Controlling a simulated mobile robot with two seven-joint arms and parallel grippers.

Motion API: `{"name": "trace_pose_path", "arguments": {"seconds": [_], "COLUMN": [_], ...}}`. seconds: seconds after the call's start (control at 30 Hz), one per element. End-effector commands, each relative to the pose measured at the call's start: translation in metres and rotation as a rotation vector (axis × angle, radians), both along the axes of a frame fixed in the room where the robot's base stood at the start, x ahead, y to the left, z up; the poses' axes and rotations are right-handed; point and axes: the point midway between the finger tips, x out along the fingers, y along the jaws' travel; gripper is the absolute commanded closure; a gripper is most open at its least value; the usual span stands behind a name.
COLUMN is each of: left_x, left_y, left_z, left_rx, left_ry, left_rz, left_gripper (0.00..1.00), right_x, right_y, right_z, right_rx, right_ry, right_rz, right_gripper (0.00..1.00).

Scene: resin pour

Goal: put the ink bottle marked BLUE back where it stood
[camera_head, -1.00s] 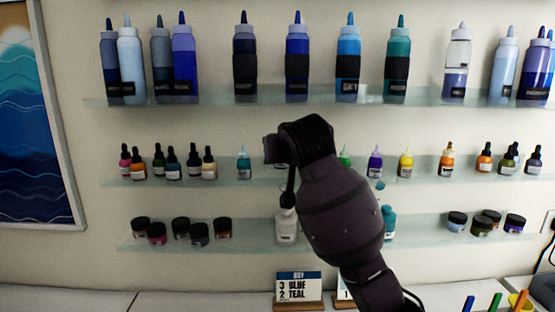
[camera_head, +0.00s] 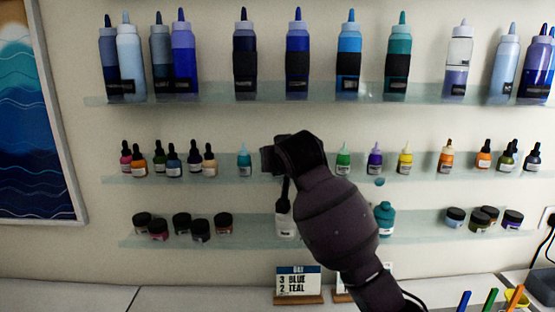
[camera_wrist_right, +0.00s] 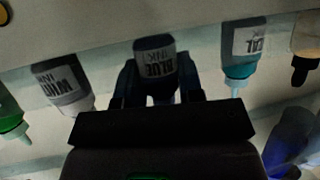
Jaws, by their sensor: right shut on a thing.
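The ink bottle marked BLUE (camera_wrist_right: 154,62) is between the fingers of my right gripper (camera_wrist_right: 157,82), which is shut on it. In the right wrist view its label appears upside down. There the bottle marked TEAL (camera_wrist_right: 244,48) is to its right and the bottle marked WHITE (camera_wrist_right: 66,85) to its left, both apart from it. In the head view my right gripper (camera_head: 280,155) is at the middle shelf (camera_head: 225,179), between the teal bottle (camera_head: 244,161) and the green bottle (camera_head: 343,160). It hides the BLUE bottle there. I cannot tell whether the bottle touches the shelf.
Large squeeze bottles stand on the upper shelf (camera_head: 210,96). Jars and a few bottles stand on the lower shelf (camera_head: 255,240), close below my right arm.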

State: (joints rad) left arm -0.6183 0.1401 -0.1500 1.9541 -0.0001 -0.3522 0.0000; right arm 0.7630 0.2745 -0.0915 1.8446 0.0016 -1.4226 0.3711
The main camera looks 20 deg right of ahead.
Motion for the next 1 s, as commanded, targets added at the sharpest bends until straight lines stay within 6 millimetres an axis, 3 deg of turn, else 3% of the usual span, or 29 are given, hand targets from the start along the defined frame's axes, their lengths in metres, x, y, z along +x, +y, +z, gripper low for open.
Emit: {"name": "trace_pose_path", "arguments": {"seconds": [0.1,0.13,0.27,0.67,1.0], "left_x": [0.0,0.0,0.0,0.0,0.003], "left_y": [0.0,0.0,0.0,0.0,0.0], "left_z": [0.0,0.0,0.0,-0.001,-0.008], "left_rx": [0.0,0.0,0.0,0.0,0.0], "left_ry": [0.0,0.0,0.0,0.0,-0.009], "left_rz": [0.0,0.0,0.0,0.0,-0.001], "left_gripper": [0.57,0.57,0.57,0.57,0.57], "right_x": [0.0,0.0,0.0,-0.002,-0.053], "right_y": [0.0,0.0,0.0,0.0,0.003], "right_z": [-0.003,-0.003,-0.003,0.002,0.023], "right_rx": [0.0,0.0,0.0,0.0,0.001], "right_ry": [0.001,0.001,0.001,-0.001,-0.005], "right_rz": [0.0,0.0,0.0,0.0,0.001], "right_gripper": [0.88,0.61,0.41,0.4,0.4]}}
